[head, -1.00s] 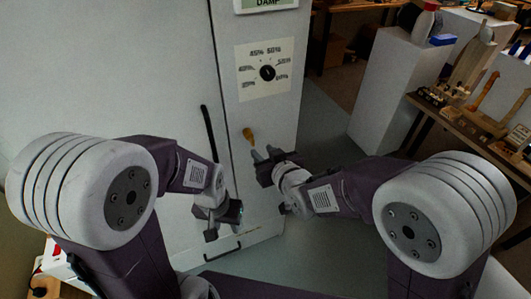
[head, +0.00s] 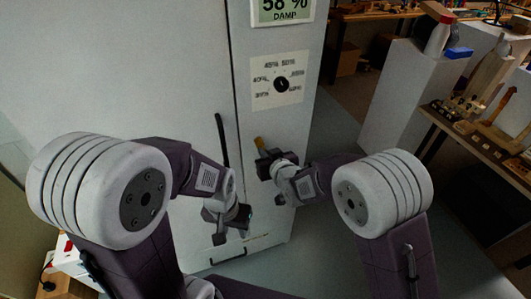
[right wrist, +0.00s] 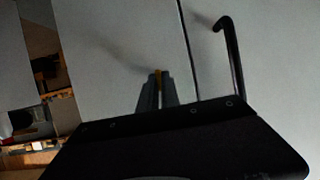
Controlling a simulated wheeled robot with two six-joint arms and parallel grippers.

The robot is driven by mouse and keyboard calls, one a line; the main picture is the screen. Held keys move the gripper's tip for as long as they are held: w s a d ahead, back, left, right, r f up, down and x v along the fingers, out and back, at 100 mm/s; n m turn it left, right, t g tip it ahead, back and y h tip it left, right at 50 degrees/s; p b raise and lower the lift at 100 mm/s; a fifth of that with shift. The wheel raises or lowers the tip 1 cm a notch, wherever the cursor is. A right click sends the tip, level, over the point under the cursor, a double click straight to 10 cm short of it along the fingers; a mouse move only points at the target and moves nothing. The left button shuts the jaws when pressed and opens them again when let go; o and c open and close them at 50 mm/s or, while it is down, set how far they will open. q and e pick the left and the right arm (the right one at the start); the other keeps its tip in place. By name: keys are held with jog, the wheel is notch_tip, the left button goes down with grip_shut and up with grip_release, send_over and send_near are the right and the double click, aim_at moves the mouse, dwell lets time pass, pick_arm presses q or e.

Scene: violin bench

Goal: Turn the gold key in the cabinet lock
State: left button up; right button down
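The gold key (head: 259,143) sticks out of the narrow right-hand front panel of the pale grey cabinet (head: 170,60), below the dial plate. My right gripper (head: 262,154) is at the key. In the right wrist view its two fingers (right wrist: 156,95) are close together, with the gold key (right wrist: 158,74) between them, and they look shut on it. The lock behind the key is hidden. My left gripper (head: 219,236) hangs lower, in front of the cabinet door near its bottom. Its fingers are too dark to tell whether they are open.
A black vertical door handle (head: 221,140) stands left of the key and also shows in the right wrist view (right wrist: 233,55). A dial plate (head: 280,81) and a display reading 58 % DAMP (head: 283,10) are above the key. A workbench (head: 475,140) with wooden parts is at the right.

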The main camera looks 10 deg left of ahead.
jog(key=n+h+p, duration=0.1)
jog(key=n+t+h+p, duration=0.1)
jog(key=n, duration=0.1)
jog(key=shift+s+a+t, duration=0.1)
jog(key=shift+t, duration=0.2)
dwell(0.3)
jog(key=shift+s+a+f+n+t+h+b, duration=0.1)
jog(key=shift+n+t+h+b, duration=0.25)
jog(key=shift+n, duration=0.6)
jog(key=shift+a+f+n+t+h+b, duration=0.1)
jog(key=shift+n+t+h, duration=0.3)
jog(key=shift+n, duration=0.55)
